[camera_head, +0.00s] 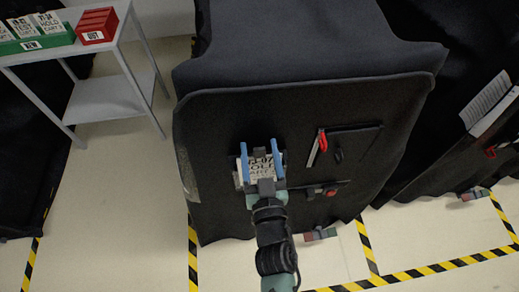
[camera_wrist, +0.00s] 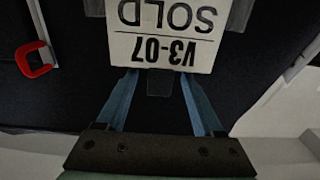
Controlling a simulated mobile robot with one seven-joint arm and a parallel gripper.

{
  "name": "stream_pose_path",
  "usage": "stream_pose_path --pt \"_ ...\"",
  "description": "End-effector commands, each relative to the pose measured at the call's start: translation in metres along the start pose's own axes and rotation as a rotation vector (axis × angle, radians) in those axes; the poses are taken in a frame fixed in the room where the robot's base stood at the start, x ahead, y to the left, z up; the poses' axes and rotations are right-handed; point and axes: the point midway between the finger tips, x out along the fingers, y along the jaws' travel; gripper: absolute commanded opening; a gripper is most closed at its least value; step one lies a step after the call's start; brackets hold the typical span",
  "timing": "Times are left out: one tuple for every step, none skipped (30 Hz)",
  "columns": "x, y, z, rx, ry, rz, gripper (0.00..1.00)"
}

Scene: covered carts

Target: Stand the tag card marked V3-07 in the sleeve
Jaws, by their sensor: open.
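The tag card (camera_head: 257,168) is white with dark print and stands against the black front of the covered cart. In the wrist view the card (camera_wrist: 165,35) appears upside down and reads SOLD and V3-07. Grey strips show at both sides of it, likely the sleeve (camera_wrist: 240,14); how deep the card sits in it I cannot tell. My gripper (camera_head: 260,147) is open, its two blue fingers on either side of the card in the head view. In the wrist view the fingers (camera_wrist: 158,76) reach the card's near edge, and their tips are partly hidden. I see no grip on the card.
The cart cover (camera_head: 300,95) has a red-handled piece (camera_head: 323,141) and a red knob (camera_head: 330,191) right of the card. A grey side table (camera_head: 105,98) holds a green box (camera_head: 35,43) of cards and a red box (camera_head: 97,25) marked OUT. Another covered cart stands at right.

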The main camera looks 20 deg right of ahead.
Motion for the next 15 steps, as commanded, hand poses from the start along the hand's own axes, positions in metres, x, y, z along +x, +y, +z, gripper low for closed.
stream_pose_path --pt "0.0 0.0 0.0 0.0 -0.001 0.0 0.69" --pt "0.0 0.0 0.0 0.0 -0.001 0.0 0.69" --pt "-0.001 0.0 0.001 0.0 -0.001 0.0 0.69" --pt "-0.002 0.0 0.001 0.0 -0.001 0.0 0.69" --pt "-0.004 0.0 0.001 0.0 -0.001 0.0 0.69" --pt "-0.007 0.0 0.002 0.001 -0.002 0.0 0.69" --pt "-0.01 0.0 0.002 0.001 -0.002 0.0 0.69" --pt "-0.013 0.0 0.002 0.001 -0.002 0.0 0.69" --pt "-0.019 0.0 0.003 0.002 -0.003 0.0 0.69" --pt "-0.024 0.0 0.003 0.002 -0.003 0.0 0.69" --pt "-0.029 0.0 0.003 0.001 -0.003 0.0 0.69" --pt "-0.036 0.0 0.004 0.0 -0.004 0.0 0.69" --pt "-0.042 0.0 0.004 0.0 -0.003 0.0 0.69" --pt "-0.048 0.0 0.004 0.001 -0.004 -0.001 0.69" --pt "-0.056 0.0 0.004 0.001 -0.004 -0.001 0.69"
